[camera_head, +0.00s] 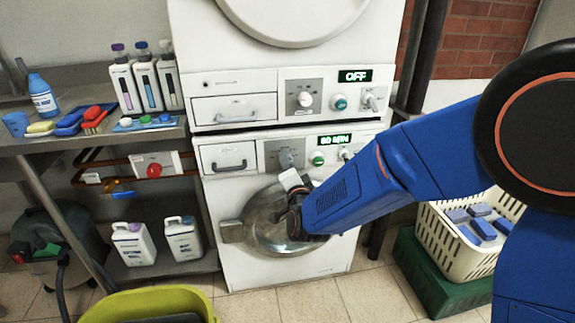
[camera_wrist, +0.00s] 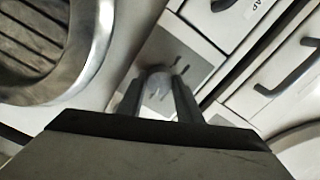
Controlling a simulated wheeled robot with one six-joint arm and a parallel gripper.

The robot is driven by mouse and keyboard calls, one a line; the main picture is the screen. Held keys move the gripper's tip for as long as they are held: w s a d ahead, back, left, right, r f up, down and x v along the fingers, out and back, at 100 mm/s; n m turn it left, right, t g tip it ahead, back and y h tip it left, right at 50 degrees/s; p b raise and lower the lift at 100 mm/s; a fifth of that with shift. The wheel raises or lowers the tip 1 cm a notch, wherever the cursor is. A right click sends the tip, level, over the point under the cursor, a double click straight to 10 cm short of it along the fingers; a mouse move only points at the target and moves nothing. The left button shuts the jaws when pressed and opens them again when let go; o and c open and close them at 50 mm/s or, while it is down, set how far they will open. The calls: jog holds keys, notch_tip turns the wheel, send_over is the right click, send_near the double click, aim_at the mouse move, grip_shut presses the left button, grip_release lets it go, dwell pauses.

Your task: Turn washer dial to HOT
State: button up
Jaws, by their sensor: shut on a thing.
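Two white machines are stacked. The lower machine (camera_head: 230,180) has a round glass door (camera_head: 265,215), and its display (camera_head: 334,140) seems to read 60 MIN. Its dial (camera_head: 287,157) sits on a grey plate left of a green button. My gripper (camera_head: 289,172) reaches up in front of the door to this dial, partly hiding it. In the wrist view the two dark fingers (camera_wrist: 157,92) are shut on the pale dial (camera_wrist: 158,82), one on each side. Marks on the plate show around it, but I cannot read which one the dial points to.
The upper machine (camera_head: 235,85) has its own dial (camera_head: 305,99) and a display reading OFF. The lower drawer handle (camera_head: 229,165) is left of the dial. A metal shelf (camera_head: 30,146) with bottles stands left; a cream basket (camera_head: 462,240) stands on a green crate right.

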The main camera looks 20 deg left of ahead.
jog(key=shift+f+m, duration=0.1)
jog(key=shift+m, duration=0.5)
jog(key=o, duration=1)
jog(key=shift+o, duration=0.2)
jog(key=v, duration=1.7)
jog(key=shift+s, duration=0.25)
